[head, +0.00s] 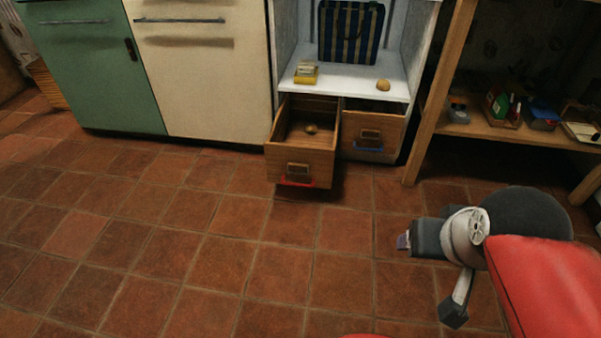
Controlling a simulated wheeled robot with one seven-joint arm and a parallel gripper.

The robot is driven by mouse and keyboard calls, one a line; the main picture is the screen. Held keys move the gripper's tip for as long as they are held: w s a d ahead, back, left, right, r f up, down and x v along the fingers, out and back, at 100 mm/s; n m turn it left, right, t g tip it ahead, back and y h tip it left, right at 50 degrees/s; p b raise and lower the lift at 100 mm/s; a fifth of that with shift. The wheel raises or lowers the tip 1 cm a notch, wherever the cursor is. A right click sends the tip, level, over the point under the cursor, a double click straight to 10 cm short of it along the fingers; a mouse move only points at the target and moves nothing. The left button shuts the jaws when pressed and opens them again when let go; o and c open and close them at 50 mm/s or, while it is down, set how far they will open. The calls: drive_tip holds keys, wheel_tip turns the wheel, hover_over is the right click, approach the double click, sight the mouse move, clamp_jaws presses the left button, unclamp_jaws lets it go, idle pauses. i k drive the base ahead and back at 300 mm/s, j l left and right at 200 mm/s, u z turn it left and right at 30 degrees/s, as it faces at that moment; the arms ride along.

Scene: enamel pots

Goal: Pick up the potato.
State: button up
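A small tan, rounded thing that looks like a potato (383,85) lies on the white shelf, near its right front edge. A second small brownish lump (311,128) lies inside the open left drawer (302,154); it is too small and dim to tell what it is. My gripper (404,242) is at the lower right, above the tiled floor, well apart from the shelf and the drawer. It points left. I see it from the side and cannot tell whether its fingers are open or shut. Nothing shows held in it.
A yellow box (306,73) and a striped bag (347,33) stand on the shelf. The right drawer (374,134) sits farther back than the pulled-out left one. A wooden rack (480,128) with several items stands at the right. The tiled floor (190,230) is clear.

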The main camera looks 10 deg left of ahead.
sight(382, 85)
drive_tip(key=i+j, duration=0.15)
drive_tip(key=i, duration=0.25)
drive_tip(key=i+j, duration=0.15)
drive_tip(key=i, duration=0.25)
drive_tip(key=i+j, duration=0.2)
drive_tip(key=i, duration=0.2)
drive_tip(key=i+j, duration=0.15)
drive_tip(key=i, duration=0.25)
